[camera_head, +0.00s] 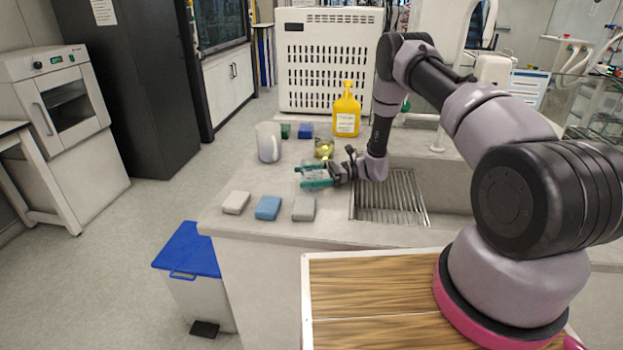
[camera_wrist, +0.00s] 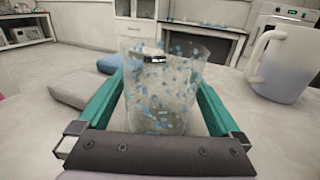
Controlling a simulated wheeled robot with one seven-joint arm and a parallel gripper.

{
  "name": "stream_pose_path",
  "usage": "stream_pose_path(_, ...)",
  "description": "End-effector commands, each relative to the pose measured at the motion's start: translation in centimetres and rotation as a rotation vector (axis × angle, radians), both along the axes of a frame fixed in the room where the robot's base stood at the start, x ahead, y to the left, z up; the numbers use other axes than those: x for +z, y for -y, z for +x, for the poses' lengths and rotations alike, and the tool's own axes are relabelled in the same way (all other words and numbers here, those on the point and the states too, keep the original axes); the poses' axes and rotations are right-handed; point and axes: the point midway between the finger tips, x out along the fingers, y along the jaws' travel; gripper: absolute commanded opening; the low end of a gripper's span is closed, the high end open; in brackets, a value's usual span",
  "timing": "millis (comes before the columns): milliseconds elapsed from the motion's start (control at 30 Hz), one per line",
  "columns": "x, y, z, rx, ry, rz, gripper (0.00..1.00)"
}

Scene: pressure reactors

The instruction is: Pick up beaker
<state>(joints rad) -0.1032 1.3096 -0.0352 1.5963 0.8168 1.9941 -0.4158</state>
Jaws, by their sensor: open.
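The beaker (camera_wrist: 160,95) is a clear glass vessel with blue specks. It stands upright on the counter in the wrist view, between the two teal fingers of my gripper (camera_wrist: 158,92). The fingers are spread wide on either side of it, and a small space shows at its right; contact at the left side cannot be told. In the head view my gripper (camera_head: 315,175) is low over the counter (camera_head: 285,229), left of the sink, with the faint beaker (camera_head: 309,170) at its fingers, partly hidden by them.
A white pitcher (camera_head: 269,142) stands behind and left of my gripper; it also shows in the wrist view (camera_wrist: 284,65). Three sponges, beige (camera_head: 236,203), blue (camera_head: 268,207) and grey (camera_head: 304,208), lie near the front edge. A yellow bottle (camera_head: 346,113) stands farther back. The drain rack (camera_head: 392,197) is at right.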

Motion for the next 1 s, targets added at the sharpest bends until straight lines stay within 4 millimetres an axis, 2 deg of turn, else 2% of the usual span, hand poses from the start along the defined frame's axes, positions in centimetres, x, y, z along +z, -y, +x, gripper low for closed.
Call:
stream_pose_path(267,0.0,-0.4,-0.1,-0.001,0.0,0.0,1.0)
stream_pose_path(400,0.0,-0.4,-0.1,-0.001,0.0,0.0,0.46)
stream_pose_path(500,0.0,-0.4,0.0,-0.001,0.0,0.0,0.13)
stream_pose_path(767,0.6,-0.4,0.0,-0.001,0.002,0.0,0.13)
stream_pose_path(867,2.0,-0.3,0.0,-0.002,0.002,0.0,0.13)
stream_pose_path(1000,4.9,-0.3,0.0,-0.002,0.003,0.001,0.13)
